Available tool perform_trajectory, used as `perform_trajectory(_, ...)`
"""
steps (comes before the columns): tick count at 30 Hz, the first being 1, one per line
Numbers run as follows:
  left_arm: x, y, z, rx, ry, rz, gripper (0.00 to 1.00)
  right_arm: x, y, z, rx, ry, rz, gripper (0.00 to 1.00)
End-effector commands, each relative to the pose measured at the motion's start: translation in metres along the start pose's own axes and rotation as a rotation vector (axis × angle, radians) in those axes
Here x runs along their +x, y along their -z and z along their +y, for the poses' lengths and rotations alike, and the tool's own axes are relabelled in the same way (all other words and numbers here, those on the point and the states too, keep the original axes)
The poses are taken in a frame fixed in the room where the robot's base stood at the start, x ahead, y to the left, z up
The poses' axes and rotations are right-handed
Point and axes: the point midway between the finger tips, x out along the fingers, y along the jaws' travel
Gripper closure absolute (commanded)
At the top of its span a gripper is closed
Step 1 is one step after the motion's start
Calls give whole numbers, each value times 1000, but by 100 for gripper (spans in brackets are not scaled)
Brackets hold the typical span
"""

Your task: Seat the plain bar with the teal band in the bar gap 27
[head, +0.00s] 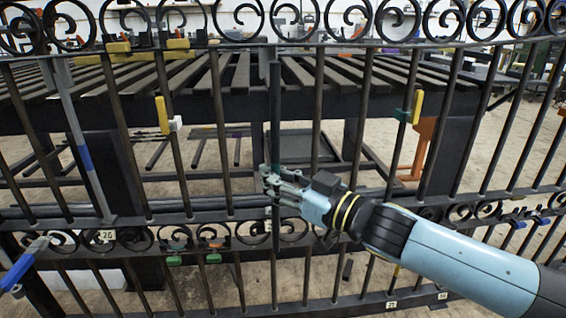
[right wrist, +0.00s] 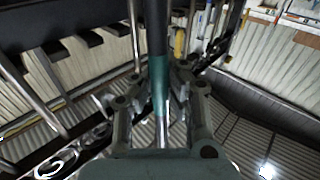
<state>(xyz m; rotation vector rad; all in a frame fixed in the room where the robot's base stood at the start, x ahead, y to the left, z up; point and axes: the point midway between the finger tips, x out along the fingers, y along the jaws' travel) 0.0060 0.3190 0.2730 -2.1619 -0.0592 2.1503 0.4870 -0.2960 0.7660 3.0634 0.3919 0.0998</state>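The plain bar with the teal band (head: 275,125) stands nearly upright in the middle of the gate, its top near the upper rail. My right gripper (head: 272,183) is at its lower part, above the middle rail. In the right wrist view the teal band (right wrist: 160,88) lies between the two fingers, which appear closed around the bar. A number tag (head: 268,226) sits on the rail right below, partly hidden and unreadable. I cannot tell whether the bar's ends are seated in the rails. My left gripper is not in view.
A blue-handled clamp (head: 18,270) sticks out at the lower left. Dark gate bars stand on both sides of my right gripper. Yellow clips (head: 162,115) sit on the gate.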

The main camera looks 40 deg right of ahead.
Motion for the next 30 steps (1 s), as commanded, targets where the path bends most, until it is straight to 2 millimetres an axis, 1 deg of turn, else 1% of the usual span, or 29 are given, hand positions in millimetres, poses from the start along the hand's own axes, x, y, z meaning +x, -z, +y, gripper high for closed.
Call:
perform_trajectory(8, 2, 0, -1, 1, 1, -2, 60, 6, 0, 5, -3, 2, 4, 100)
perform_trajectory(30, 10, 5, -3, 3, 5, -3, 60, 42, -7, 43, -3, 1, 5, 100)
